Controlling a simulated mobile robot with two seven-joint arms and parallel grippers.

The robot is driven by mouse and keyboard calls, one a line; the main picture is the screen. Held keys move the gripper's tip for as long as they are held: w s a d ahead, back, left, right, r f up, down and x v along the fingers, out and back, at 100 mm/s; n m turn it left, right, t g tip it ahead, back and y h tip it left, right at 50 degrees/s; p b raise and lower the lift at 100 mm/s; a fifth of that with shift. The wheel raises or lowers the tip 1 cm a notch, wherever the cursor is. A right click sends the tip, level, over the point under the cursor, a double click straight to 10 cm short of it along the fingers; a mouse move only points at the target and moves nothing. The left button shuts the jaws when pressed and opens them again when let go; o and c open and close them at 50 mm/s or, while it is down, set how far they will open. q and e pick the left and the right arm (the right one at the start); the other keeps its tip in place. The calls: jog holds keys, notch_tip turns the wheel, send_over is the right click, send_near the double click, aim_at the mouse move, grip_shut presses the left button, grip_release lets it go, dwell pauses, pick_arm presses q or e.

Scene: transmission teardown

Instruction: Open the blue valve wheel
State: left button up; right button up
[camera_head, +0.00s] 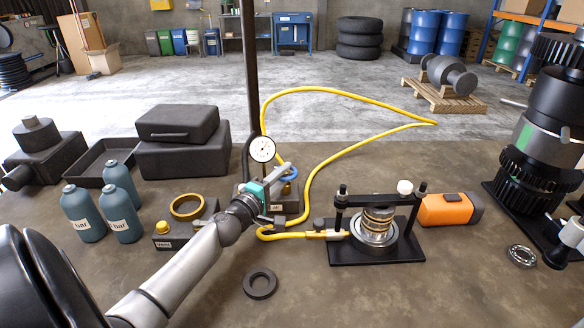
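The blue valve wheel (290,173) is small and sits near the centre, on a fitting beside the dial gauge. Part of it is hidden behind my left gripper. My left gripper (281,183), with a teal band on its body, reaches in from the lower left. Its grey upper finger overlaps the wheel's left side in the picture. I cannot tell if it touches the wheel, or whether the fingers are open or shut.
A white dial gauge (262,149) stands just behind the gripper. A yellow hose (315,185) loops round to a black press stand (390,252). A dark ring (260,284) lies on the bench in front.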

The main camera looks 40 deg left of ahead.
pick_arm(q)
jog(key=shift+w+a, duration=0.2)
jog(key=shift+w, duration=1.85)
grip_shut()
